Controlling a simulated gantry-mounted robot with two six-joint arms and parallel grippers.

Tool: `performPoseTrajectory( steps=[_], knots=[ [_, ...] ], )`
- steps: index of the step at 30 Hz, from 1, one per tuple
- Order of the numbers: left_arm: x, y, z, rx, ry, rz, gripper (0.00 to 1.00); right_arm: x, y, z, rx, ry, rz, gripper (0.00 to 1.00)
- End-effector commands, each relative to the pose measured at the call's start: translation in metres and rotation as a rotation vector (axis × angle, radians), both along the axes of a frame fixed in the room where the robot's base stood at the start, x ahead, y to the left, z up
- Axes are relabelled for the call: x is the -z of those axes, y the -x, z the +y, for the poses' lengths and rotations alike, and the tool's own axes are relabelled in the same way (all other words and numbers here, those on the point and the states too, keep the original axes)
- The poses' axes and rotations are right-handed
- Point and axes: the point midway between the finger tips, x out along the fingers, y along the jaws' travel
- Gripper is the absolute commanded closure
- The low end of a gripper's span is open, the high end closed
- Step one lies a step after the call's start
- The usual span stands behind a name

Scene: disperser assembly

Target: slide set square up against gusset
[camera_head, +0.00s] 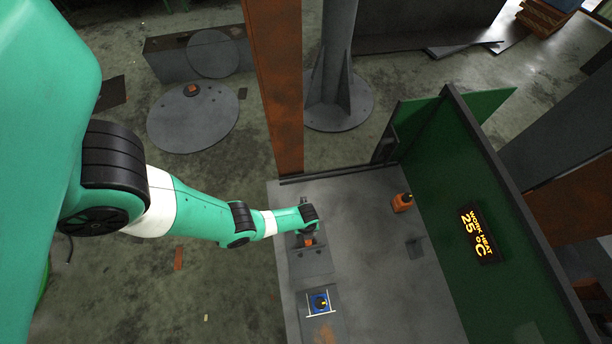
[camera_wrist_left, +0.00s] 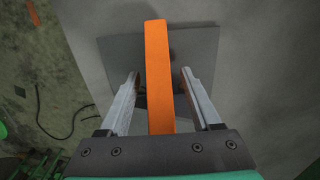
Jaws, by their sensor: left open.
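My left gripper (camera_head: 308,236) is over a dark grey plate (camera_head: 312,262) on the table. In the left wrist view its two fingers (camera_wrist_left: 160,103) stand apart, open, with an orange bar-like part (camera_wrist_left: 158,70) between them. A gap shows on each side of the bar. The plate (camera_wrist_left: 206,50) lies beneath. The orange part also shows below the gripper in the head view (camera_head: 309,242). I cannot tell whether it is the set square or the gusset. A small dark shape behind the bar is mostly hidden. My right gripper is not in view.
A green wall with a display (camera_head: 479,234) bounds the right side. The table's middle is clear.

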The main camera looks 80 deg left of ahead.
Motion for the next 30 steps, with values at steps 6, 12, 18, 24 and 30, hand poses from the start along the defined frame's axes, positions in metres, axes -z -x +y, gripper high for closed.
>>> performPoseTrajectory(
  steps=[6,12,18,24,30],
  knots=[
    [-0.017,0.000,0.000,0.000,0.000,-0.001,0.35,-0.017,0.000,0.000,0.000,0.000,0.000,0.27],
    [-0.058,0.000,0.000,0.000,0.000,0.000,0.35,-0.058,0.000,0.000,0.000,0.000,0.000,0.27],
    [-0.101,0.000,0.000,0.000,0.000,0.000,0.35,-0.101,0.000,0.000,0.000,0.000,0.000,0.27],
    [-0.118,0.000,0.000,0.000,0.000,0.000,0.35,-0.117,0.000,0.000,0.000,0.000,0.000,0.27],
    [-0.116,0.000,0.000,0.000,0.000,0.000,0.35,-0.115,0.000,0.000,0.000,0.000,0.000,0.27]
  ],
)
